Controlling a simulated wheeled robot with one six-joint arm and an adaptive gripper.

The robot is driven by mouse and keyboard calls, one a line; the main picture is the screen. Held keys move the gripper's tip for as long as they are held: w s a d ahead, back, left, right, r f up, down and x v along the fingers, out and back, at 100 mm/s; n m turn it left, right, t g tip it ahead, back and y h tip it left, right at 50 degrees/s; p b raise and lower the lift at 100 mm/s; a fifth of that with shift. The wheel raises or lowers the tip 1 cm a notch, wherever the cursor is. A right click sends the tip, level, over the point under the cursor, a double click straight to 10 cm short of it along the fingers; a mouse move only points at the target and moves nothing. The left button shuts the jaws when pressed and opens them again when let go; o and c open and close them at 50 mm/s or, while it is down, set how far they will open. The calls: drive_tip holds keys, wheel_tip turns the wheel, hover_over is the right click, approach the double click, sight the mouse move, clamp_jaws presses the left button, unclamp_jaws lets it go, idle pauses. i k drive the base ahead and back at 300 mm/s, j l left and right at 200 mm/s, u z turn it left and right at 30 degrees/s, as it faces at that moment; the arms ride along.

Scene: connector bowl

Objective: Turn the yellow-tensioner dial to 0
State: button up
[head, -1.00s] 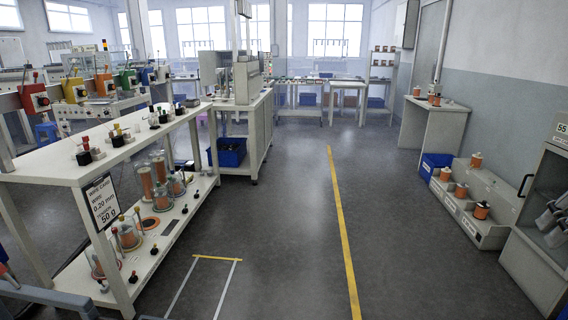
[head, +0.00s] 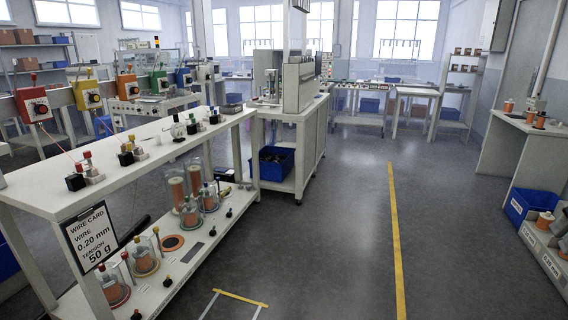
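The yellow tensioner (head: 87,95) is a box on the rail above the left bench, with a dark round dial on its front. It hangs between the red tensioner (head: 33,104) and the orange tensioner (head: 127,88). The dial's setting is too small to read. A wire card (head: 90,236) on the bench end reads wire 0.20 mm, tension 50 g. My gripper is not in view.
The white bench (head: 130,165) fills the left side, with spools under clear covers on its lower shelf. A blue bin (head: 272,163) sits under the machine beyond. Shelving with spools stands right. The floor (head: 330,260) between is clear, with a yellow line (head: 396,240).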

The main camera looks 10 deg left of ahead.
sight(94, 98)
drive_tip(key=i+u, duration=0.4)
drive_tip(key=i+l+u, duration=0.1)
drive_tip(key=i+u, duration=0.15)
drive_tip(key=u, duration=0.15)
drive_tip(key=i+l+u, duration=0.25)
drive_tip(key=u, duration=0.2)
drive_tip(key=i+l+u, duration=0.2)
drive_tip(key=u, duration=0.15)
drive_tip(key=i+l+u, duration=1.1)
drive_tip(key=i+l, duration=0.15)
drive_tip(key=i+l+u, duration=0.2)
drive_tip(key=l, duration=0.2)
drive_tip(key=i+l+u, duration=0.2)
drive_tip(key=l, duration=0.2)
drive_tip(key=i+l+u, duration=0.2)
drive_tip(key=l, duration=0.25)
drive_tip(key=j, duration=0.2)
drive_tip(key=k, duration=0.05)
